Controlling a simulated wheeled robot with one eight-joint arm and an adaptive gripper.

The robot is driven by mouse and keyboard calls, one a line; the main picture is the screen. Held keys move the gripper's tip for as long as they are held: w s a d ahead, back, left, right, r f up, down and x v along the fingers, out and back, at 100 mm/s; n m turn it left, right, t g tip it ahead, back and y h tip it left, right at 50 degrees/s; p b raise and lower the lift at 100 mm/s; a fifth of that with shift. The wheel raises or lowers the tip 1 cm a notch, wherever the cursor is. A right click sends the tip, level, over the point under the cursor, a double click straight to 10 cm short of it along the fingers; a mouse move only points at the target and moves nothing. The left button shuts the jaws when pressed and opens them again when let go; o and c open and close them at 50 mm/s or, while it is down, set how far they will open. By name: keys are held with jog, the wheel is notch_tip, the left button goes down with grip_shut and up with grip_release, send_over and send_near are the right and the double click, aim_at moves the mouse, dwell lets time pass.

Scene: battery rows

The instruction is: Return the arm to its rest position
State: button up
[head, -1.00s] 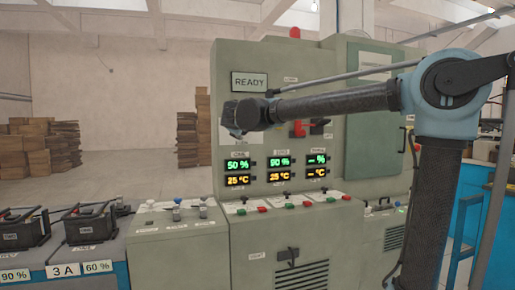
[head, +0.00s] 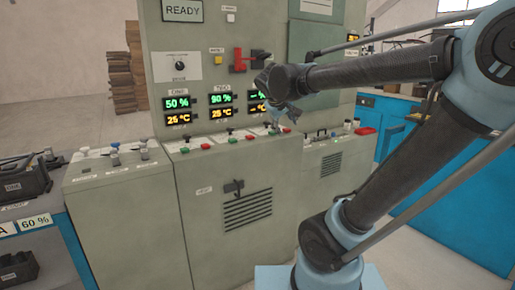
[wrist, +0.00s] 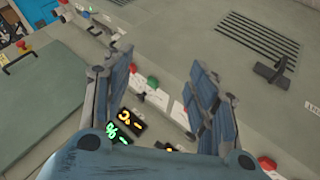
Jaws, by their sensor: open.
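My arm reaches in from the right in the head view, bent at the elbow. My gripper (head: 283,110) hangs at its end in front of the green cabinet (head: 285,190), covering part of the third display column. In the wrist view my gripper (wrist: 165,80) has its two blue-grey fingers spread apart with nothing between them. Buttons, labels and the cabinet's surface show beyond the fingers. I cannot tell the exact gap between fingers and cabinet.
A red lever (head: 248,60) and lit displays (head: 178,103) are on the cabinet's front. A shelf with black batteries (head: 22,182) stands at left. A blue workbench (head: 437,165) is at right behind my arm. Open floor shows between cabinet and workbench.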

jog(key=s+d+f+m+g, duration=0.3)
jog(key=s+d+f, duration=0.6)
jog(key=s+f, duration=0.3)
jog(key=s+f+m+g+y, duration=0.2)
jog(key=s+f+g+y, duration=0.1)
jog(key=s+f, duration=0.8)
jog(key=shift+s+a+m, duration=0.15)
jog(key=shift+s+m, duration=0.25)
jog(key=shift+w+f, duration=0.25)
jog(key=shift+w, duration=0.2)
jog(key=shift+c, duration=0.6)
